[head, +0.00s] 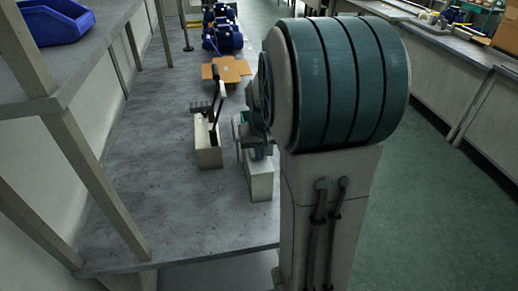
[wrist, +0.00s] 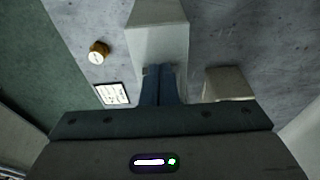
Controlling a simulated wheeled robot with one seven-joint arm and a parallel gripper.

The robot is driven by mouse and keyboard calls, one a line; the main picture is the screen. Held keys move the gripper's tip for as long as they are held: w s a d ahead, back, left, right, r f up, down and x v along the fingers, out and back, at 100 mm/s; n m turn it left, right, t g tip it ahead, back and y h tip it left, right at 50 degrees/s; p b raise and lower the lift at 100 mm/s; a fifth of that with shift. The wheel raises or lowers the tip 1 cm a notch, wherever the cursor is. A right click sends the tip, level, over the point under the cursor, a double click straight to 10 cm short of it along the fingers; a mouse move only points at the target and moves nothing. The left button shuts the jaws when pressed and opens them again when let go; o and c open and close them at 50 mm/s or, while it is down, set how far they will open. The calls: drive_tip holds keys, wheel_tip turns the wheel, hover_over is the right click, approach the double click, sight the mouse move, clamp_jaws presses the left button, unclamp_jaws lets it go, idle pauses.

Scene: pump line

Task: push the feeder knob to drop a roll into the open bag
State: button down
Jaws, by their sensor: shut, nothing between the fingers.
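In the wrist view my gripper (wrist: 158,70) is shut and empty, its blue fingers together over a pale block (wrist: 157,32). I cannot tell whether they touch it. A small round brass-coloured piece (wrist: 98,52) with a pale top is on the grey surface to the left; whether it is the feeder knob or a roll is unclear. In the head view a pale block with a black upright part (head: 208,150) stands on the bench, left of another pale block (head: 260,182). My arm hides part of this area. I cannot make out the open bag.
A white printed label (wrist: 112,94) and another pale block (wrist: 230,83) flank my fingers. Farther along the grey bench (head: 180,215) are an orange-brown open carton (head: 228,70) and blue pumps (head: 224,40). A blue bin (head: 55,20) sits on the left shelf. The bench front is clear.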

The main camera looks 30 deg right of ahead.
drive_tip(key=shift+s+a, duration=1.05)
drive_tip(key=shift+s, duration=2.55)
wheel_tip(320, 180, up, 8)
drive_tip(key=p, duration=0.5)
drive_tip(key=shift+p, duration=0.35)
drive_tip(key=s+a+r+n+t, duration=0.1)
drive_tip(key=s+a+r+n, duration=0.2)
drive_tip(key=s+a, duration=0.6)
drive_tip(key=shift+s+a+r+y, duration=0.2)
drive_tip(key=shift+a+y, duration=0.1)
drive_tip(key=shift+a, duration=0.7)
drive_tip(key=shift+d, duration=0.1)
